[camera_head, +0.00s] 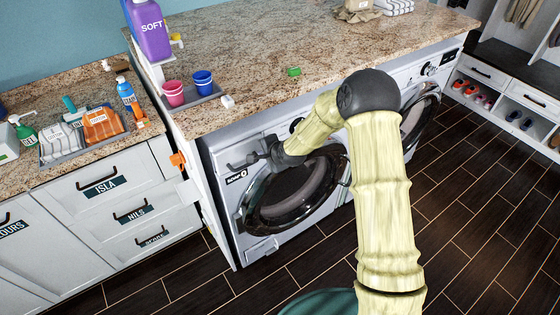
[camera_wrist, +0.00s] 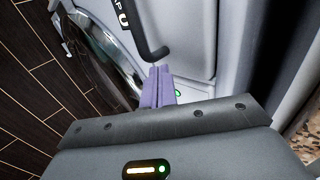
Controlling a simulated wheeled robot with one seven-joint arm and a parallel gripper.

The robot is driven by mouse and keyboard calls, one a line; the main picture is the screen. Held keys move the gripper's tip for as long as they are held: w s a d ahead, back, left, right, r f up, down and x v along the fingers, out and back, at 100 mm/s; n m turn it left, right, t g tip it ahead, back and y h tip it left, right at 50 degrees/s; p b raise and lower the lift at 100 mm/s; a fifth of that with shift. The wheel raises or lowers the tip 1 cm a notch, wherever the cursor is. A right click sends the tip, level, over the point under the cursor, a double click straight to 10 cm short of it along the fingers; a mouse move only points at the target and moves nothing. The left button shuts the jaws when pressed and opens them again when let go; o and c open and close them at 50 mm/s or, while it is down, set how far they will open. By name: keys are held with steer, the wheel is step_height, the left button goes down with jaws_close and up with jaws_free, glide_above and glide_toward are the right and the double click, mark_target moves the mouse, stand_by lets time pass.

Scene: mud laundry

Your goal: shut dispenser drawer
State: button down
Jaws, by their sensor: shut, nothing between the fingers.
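The left washing machine has a grey dispenser drawer (camera_head: 236,163) at the upper left of its front, with a dark handle. In the wrist view, the black handle (camera_wrist: 147,32) hangs from the top of the picture and bends at its lower end, by a pale panel. My gripper (camera_head: 262,157) is at the drawer's right side, partly hidden by its own dark wrist. In the wrist view, the purple fingers of my gripper (camera_wrist: 160,70) are together and empty, their tips just below the handle's bend. Contact and how far the drawer stands out cannot be told.
The round washer door (camera_head: 295,195) is below my gripper. A granite counter (camera_head: 330,50) runs above the machines, with pink cups (camera_head: 173,93) and blue cups (camera_head: 202,82) near its left end. A second washer (camera_head: 420,105) stands right. The dark floor (camera_head: 470,200) is clear.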

steer(key=s+b+v, duration=0.1)
steer(key=v, duration=0.9)
steer(key=shift+s+b, duration=0.2)
steer(key=shift+b, duration=0.2)
steer(key=shift+d, duration=0.1)
steer(key=s+d+r+n+g+h, duration=0.2)
steer(key=s+d+n, duration=0.3)
steer(key=s+d, duration=0.4)
steer(key=s+d+r+n+g+h, duration=0.3)
steer(key=s+d+n, duration=0.2)
steer(key=s+d, duration=0.4)
steer(key=s, duration=0.4)
steer(key=shift+s+d+n+h, duration=0.25)
steer(key=shift+d+n+h, duration=0.05)
steer(key=shift+n, duration=0.1)
